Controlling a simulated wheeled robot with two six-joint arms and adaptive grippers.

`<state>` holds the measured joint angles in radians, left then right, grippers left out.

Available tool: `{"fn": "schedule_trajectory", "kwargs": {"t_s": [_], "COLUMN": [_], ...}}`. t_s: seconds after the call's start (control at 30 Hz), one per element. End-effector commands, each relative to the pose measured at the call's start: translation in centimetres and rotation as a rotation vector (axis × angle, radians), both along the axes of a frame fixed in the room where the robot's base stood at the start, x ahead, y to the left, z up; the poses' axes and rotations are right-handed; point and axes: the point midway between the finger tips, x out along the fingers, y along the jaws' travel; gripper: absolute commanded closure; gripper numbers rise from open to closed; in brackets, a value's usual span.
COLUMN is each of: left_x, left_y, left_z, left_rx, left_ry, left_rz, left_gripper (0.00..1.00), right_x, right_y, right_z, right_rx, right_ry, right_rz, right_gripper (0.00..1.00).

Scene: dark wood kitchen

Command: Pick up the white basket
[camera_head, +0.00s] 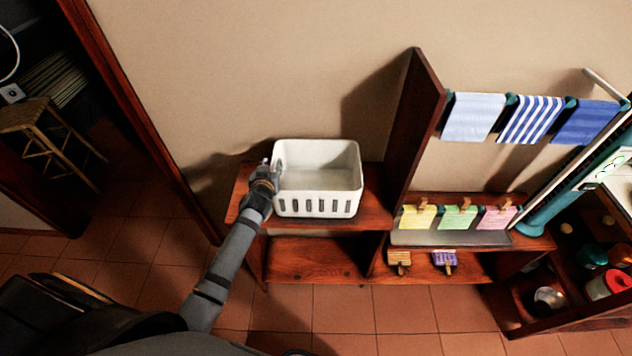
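The white basket (318,206) stands upright on the wooden shelf unit (376,212) against the wall. It has slots along its front, and its inside looks empty. My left gripper (271,168) is at the basket's left side, by the rim. One fingertip shows against the inner side of the left wall, and another part shows just outside it. The picture is too small to tell whether the fingers are closed on the wall. My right gripper is not in view.
A tall wooden panel (412,125) rises right of the basket. Further right are hanging towels (530,119), colored cards (458,218) and a shelf with pots (592,256). A wooden door frame (140,110) is at left. Tiled floor (340,310) in front is clear.

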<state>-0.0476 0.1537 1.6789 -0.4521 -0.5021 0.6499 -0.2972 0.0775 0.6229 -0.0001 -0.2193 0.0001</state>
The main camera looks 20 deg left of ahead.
Motion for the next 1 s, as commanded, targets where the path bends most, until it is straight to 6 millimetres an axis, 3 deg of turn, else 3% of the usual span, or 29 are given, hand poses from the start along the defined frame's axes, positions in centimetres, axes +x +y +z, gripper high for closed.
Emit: {"fn": "schedule_trajectory", "kwargs": {"t_s": [0.17, 0.4, 1.0], "left_x": [-0.02, -0.04, 0.00], "left_y": [-0.01, -0.02, -0.03], "left_z": [-0.08, -0.06, 0.06], "left_rx": [0.000, 0.000, 0.001], "left_ry": [0.000, 0.000, -0.002], "left_rz": [0.000, 0.000, -0.001], "left_gripper": [0.69, 1.00, 1.00], "right_x": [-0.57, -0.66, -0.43], "right_y": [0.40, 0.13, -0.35], "right_z": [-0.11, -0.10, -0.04], "right_rx": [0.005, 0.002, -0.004], "right_ry": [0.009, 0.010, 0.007], "right_rz": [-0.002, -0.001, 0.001], "right_gripper": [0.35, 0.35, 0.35]}}
